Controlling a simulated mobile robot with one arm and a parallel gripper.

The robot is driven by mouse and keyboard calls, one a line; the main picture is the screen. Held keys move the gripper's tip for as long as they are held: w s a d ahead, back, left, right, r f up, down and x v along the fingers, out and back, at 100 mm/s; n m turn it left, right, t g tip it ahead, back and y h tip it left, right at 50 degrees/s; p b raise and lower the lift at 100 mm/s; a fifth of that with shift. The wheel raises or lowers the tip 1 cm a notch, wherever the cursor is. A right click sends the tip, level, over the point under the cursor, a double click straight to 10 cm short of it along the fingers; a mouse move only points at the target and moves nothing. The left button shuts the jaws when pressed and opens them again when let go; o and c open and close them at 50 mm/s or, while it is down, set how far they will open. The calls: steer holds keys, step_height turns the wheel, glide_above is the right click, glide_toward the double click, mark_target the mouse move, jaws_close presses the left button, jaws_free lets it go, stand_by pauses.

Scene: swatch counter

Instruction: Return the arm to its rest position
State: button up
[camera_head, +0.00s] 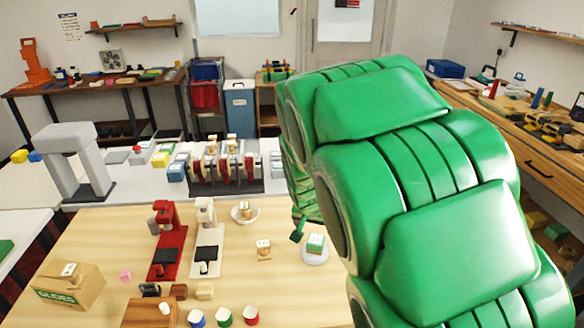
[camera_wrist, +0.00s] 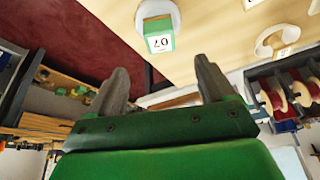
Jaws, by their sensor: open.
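My green arm (camera_head: 430,180) fills the right half of the head view, bent and raised over the table's right side. My gripper (camera_wrist: 162,66) shows in the wrist view with its two grey fingers wide apart and nothing between them. Beyond the fingertips, a white-and-green labelled cube (camera_wrist: 160,43) stands on a round white dish. The same cube (camera_head: 315,242) is beside the arm in the head view, on its dish (camera_head: 316,258). The arm hides most of the gripper in the head view.
The wooden table (camera_head: 100,225) holds a red stand (camera_head: 166,240), a white stand (camera_head: 207,245), a bowl (camera_head: 245,213), a cardboard box (camera_head: 68,285) and several coloured pots in front. A grey arch (camera_head: 70,155) and a row of spools (camera_head: 222,165) stand behind. A workbench (camera_head: 540,150) lies right.

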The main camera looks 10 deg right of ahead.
steer(key=s+r+n+g, duration=0.1)
steer(key=s+r+g, duration=0.1)
steer(key=s, duration=1)
steer(key=s+d+r+n+g+y, duration=0.1)
steer(key=s+r, duration=0.4)
steer(key=s, duration=0.7)
steer(key=s+d+r+n+g, duration=0.1)
steer(key=s+r, duration=0.3)
steer(key=s, duration=0.8)
steer(key=shift+s+n+g+y, duration=0.3)
steer(key=shift+n+g+y, duration=0.1)
steer(key=shift+n+g, duration=0.4)
